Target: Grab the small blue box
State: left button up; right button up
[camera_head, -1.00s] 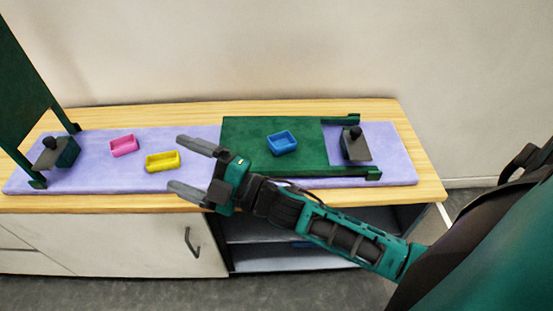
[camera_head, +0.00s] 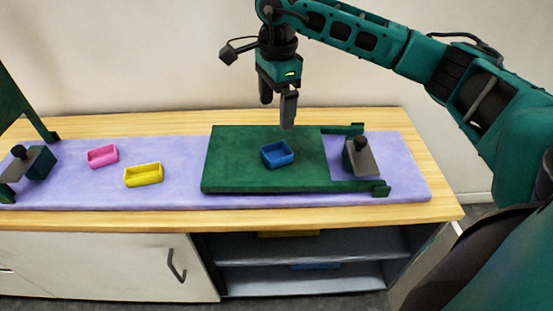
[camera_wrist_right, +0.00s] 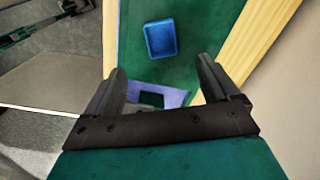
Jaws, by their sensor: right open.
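The small blue box (camera_head: 277,154) is an open-topped tray lying on a dark green board (camera_head: 232,165) on the table. It also shows in the right wrist view (camera_wrist_right: 160,40), beyond my fingertips and near the top middle. My right gripper (camera_head: 278,108) points down above the board, close over the blue box in the head view, open and empty. Its two fingers also show in the right wrist view (camera_wrist_right: 166,78), spread apart with nothing between them. My left gripper is not in view.
A pink box (camera_head: 102,156) and a yellow box (camera_head: 143,175) lie to the left on the purple mat (camera_head: 190,150). A dark block (camera_head: 360,157) with a knob stands right of the green board. An upright green panel (camera_head: 22,105) stands at far left. Shelves are below.

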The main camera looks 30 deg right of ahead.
jog(key=b, duration=0.1)
send_near(277, 148)
jog(key=shift+s+a+f, duration=0.3)
jog(key=shift+s+a, duration=0.1)
jog(key=shift+s, duration=0.15)
jog(key=shift+s+a+f, duration=0.35)
jog(key=shift+s+a, duration=0.05)
jog(key=shift+s, duration=0.15)
jog(key=shift+f, duration=0.75)
notch_tip(277, 148, down, 4)
jog(key=shift+a+f+b, duration=0.15)
jog(key=shift+f+b, duration=0.1)
jog(key=shift+b, duration=0.3)
jog(key=shift+c, duration=0.4)
jog(key=c, duration=1)
